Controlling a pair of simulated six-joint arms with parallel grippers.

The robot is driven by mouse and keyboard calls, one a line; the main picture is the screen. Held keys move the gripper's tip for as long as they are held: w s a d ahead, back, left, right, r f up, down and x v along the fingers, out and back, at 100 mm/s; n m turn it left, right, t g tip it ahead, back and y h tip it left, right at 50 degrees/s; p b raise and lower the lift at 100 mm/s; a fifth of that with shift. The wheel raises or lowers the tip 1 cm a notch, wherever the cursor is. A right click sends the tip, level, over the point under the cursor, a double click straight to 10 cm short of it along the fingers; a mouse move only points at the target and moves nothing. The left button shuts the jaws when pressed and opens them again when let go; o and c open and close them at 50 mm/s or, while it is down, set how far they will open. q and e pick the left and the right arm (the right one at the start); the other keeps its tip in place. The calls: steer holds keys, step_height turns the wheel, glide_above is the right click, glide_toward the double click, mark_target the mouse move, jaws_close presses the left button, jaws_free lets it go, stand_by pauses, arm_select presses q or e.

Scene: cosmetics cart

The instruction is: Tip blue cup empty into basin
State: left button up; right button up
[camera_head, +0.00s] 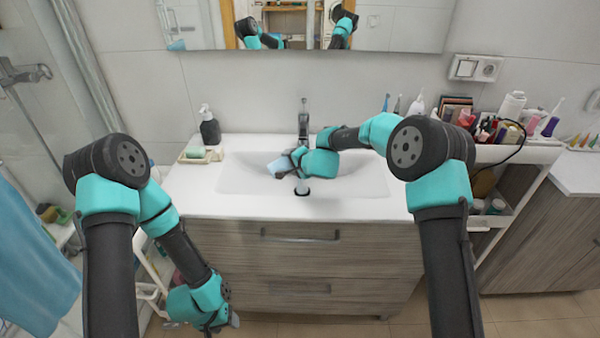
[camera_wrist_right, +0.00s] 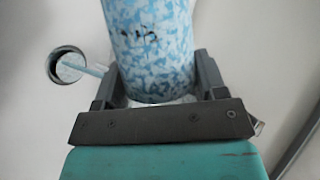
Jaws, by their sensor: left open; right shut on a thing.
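The blue cup, mottled light blue and white, shows in the head view (camera_head: 279,167) and fills the top of the right wrist view (camera_wrist_right: 150,50). It is tilted over the white basin (camera_head: 350,185). My right gripper (camera_head: 293,160) is shut on the cup; both fingers flank it in the right wrist view (camera_wrist_right: 155,88). The cup's mouth and inside are hidden, so I cannot tell what is in it. My left gripper (camera_head: 226,322) hangs low in front of the drawer cabinet, away from the cup, open and empty.
The faucet (camera_head: 304,120) stands behind the basin. A soap dispenser (camera_head: 209,127) and a small tray (camera_head: 200,156) sit on the counter at left. A cart (camera_head: 530,152) crowded with cosmetics stands at right. A dark-rimmed round thing (camera_wrist_right: 68,65) shows beside the cup.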

steer(key=shift+w+d+r+m+y, duration=0.1)
steer(key=shift+w+d+m+y, duration=0.15)
steer(key=shift+d, duration=0.15)
steer(key=shift+w+d+m+y, duration=0.1)
steer(key=shift+d+m+y, duration=0.15)
steer(key=shift+d, duration=0.15)
steer(key=shift+w+d+m+y, duration=0.1)
steer(key=shift+d+m+y, duration=0.2)
steer(key=shift+m+y, duration=0.35)
stand_by(0.7)
steer(key=shift+s+a+n+h, duration=0.25)
steer(key=shift+a+n+h, duration=0.3)
steer(key=shift+a+h, duration=0.05)
steer(key=shift+s+a+n+h, duration=0.2)
steer(key=shift+a+n+h, duration=0.3)
steer(key=shift+a+h, duration=0.05)
steer(key=shift+d, duration=0.25)
steer(key=shift+a, duration=0.15)
